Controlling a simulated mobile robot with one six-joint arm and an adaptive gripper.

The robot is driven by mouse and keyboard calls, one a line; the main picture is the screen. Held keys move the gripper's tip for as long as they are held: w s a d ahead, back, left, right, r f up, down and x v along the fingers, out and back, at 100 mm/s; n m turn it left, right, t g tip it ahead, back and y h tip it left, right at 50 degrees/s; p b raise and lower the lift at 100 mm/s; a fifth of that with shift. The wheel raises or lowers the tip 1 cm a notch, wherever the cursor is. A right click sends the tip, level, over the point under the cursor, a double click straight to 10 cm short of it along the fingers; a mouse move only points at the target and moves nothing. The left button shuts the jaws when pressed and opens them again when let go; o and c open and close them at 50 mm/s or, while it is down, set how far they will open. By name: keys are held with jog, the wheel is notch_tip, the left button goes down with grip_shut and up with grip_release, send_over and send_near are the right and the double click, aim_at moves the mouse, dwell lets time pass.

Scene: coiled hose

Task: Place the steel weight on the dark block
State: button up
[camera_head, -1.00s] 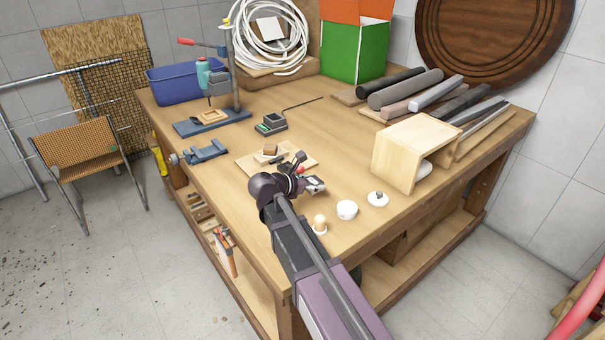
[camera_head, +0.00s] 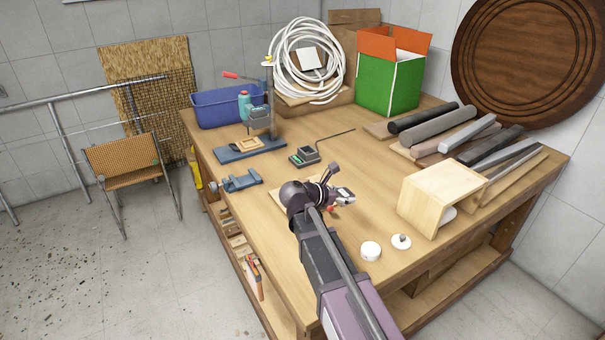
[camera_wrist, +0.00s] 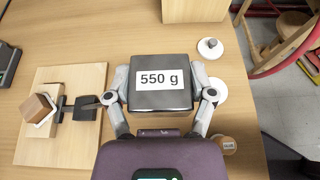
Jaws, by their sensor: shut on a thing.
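The steel weight is a dark grey block with a white "550 g" label (camera_wrist: 163,82), seen in the wrist view. My gripper (camera_wrist: 161,98) is shut on it, with one finger at each side. In the head view my gripper (camera_head: 343,197) is above the bench, and the weight is too small to make out clearly there. A small dark block (camera_wrist: 86,107) is on a pale wooden board (camera_wrist: 68,151), left of the weight in the wrist view. A tilted brown cube (camera_wrist: 38,108) is beside it. My arm hides most of this board in the head view.
A round white lid (camera_head: 371,251) and a white knobbed disc (camera_head: 401,242) lie near the bench's front edge. An open-sided wooden box (camera_head: 440,190) stands at right. A small device (camera_head: 304,155), a vise (camera_head: 237,182) and a drill stand (camera_head: 250,148) are behind and left.

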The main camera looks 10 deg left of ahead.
aim_at(344, 193)
notch_tip(344, 193, up, 10)
jog(key=p, duration=0.8)
jog(key=shift+f+p, duration=0.1)
jog(key=shift+p, duration=0.25)
